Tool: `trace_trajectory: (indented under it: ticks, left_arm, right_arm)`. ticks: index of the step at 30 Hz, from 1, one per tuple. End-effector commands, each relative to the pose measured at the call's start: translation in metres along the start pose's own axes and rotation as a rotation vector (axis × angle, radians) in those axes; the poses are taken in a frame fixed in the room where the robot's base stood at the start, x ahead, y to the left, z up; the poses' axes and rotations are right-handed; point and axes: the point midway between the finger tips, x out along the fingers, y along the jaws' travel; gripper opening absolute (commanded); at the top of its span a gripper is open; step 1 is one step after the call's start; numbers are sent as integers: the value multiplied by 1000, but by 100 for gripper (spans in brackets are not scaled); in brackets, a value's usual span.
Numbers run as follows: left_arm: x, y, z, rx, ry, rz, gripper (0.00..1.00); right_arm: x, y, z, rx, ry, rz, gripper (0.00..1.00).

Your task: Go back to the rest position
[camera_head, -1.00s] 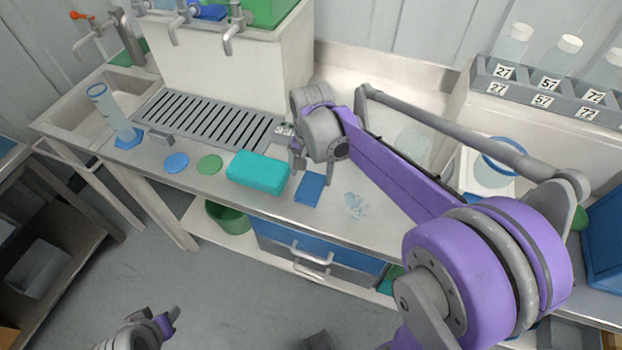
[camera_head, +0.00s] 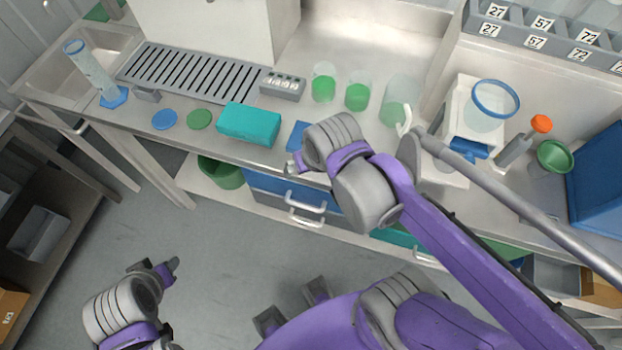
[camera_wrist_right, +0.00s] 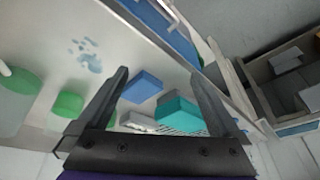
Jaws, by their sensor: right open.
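My right gripper (camera_head: 295,166) is at the counter's front edge, partly hidden by its own wrist in the head view. In the right wrist view, its two fingers (camera_wrist_right: 158,74) are spread wide with nothing held between them. A blue block (camera_wrist_right: 143,87) and a teal sponge-like block (camera_wrist_right: 178,114) lie on the counter beyond the fingers. My left gripper (camera_head: 168,268) is low over the floor at the lower left, away from the counter. Its jaw opening is not clear.
Glass beakers with green liquid (camera_head: 323,88) stand behind the right wrist. The teal block (camera_head: 249,124), a blue disc (camera_head: 164,120) and a green disc (camera_head: 200,119) lie near the counter's front edge. A drawer handle (camera_head: 306,207) sticks out below. Open floor (camera_head: 225,255) lies in front.

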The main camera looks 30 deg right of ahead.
Motion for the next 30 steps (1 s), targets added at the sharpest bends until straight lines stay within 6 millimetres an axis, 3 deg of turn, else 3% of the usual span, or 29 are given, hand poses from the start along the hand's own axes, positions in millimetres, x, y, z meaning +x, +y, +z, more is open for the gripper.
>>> trace_trajectory:
  ticks: [1, 3, 7, 30]
  left_arm:
    - [0, 0, 0, 0, 0, 0, 47]
    - [0, 0, 0, 0, 0, 0, 47]
    - [0, 0, 0, 0, 0, 0, 47]
    - [0, 0, 0, 0, 0, 0, 47]
  right_arm:
    - [5, -1, 16, -56, 30, -9, 100]
    - [10, -2, 29, -118, 65, -17, 100]
    - [15, -3, 42, -181, 99, -22, 100]
    - [16, -3, 42, -189, 103, -23, 100]
